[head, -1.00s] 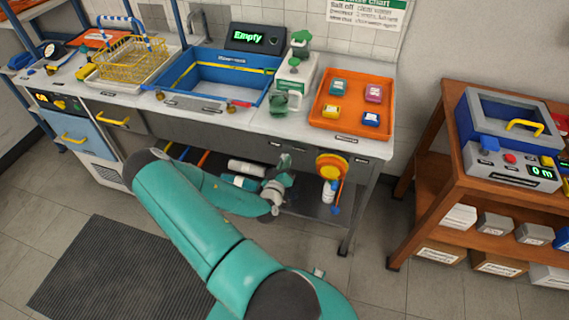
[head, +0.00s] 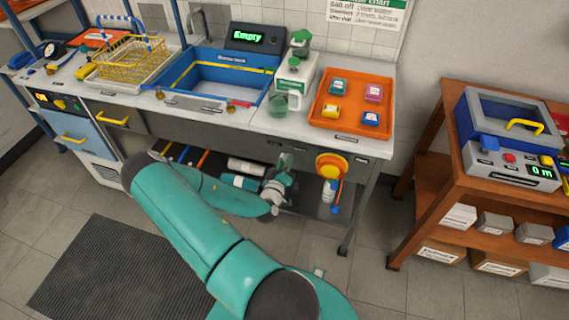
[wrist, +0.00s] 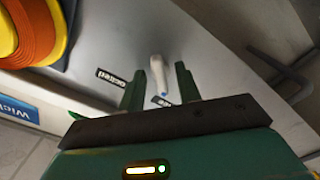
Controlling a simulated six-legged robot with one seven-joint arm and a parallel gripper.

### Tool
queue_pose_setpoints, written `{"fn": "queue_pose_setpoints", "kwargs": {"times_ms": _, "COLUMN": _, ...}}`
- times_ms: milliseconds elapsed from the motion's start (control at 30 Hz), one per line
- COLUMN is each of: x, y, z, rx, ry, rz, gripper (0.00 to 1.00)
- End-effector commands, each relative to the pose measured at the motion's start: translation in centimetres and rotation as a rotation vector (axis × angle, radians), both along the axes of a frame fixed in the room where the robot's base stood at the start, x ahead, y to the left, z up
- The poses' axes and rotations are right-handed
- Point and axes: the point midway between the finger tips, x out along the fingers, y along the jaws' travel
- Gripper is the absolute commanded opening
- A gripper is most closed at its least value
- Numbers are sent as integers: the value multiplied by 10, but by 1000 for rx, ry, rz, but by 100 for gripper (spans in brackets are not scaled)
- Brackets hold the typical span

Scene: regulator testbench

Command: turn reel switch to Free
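The reel (head: 331,166), orange and yellow, hangs under the right end of the bench. In the wrist view the reel (wrist: 40,30) fills the upper left. A second label (wrist: 162,101) by the blue tip is partly hidden and hard to read. My gripper (wrist: 159,74) is open, its green fingers on either side of the lever with gaps visible. In the head view my gripper (head: 286,161) is under the bench, left of the reel.
The bench (head: 300,123) overhangs my gripper. Bottles and cylinders (head: 246,167) lie on the shelf below it. A bent dark bar (wrist: 285,75) is right of the switch in the wrist view. A brown side table (head: 430,170) stands to the right.

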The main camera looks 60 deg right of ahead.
Motion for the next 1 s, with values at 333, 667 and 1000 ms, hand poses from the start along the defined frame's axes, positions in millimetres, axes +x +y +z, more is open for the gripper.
{"fn": "queue_pose_setpoints", "kwargs": {"times_ms": 333, "x": -4, "y": 35, "z": 0, "rx": 1, "ry": 1, "rz": 3, "gripper": 34}}
{"fn": "queue_pose_setpoints", "kwargs": {"times_ms": 667, "x": -16, "y": 106, "z": 0, "rx": 2, "ry": 2, "rz": 4, "gripper": 34}}
{"fn": "queue_pose_setpoints", "kwargs": {"times_ms": 1000, "x": -22, "y": 137, "z": 0, "rx": 0, "ry": 0, "rz": 0, "gripper": 34}}
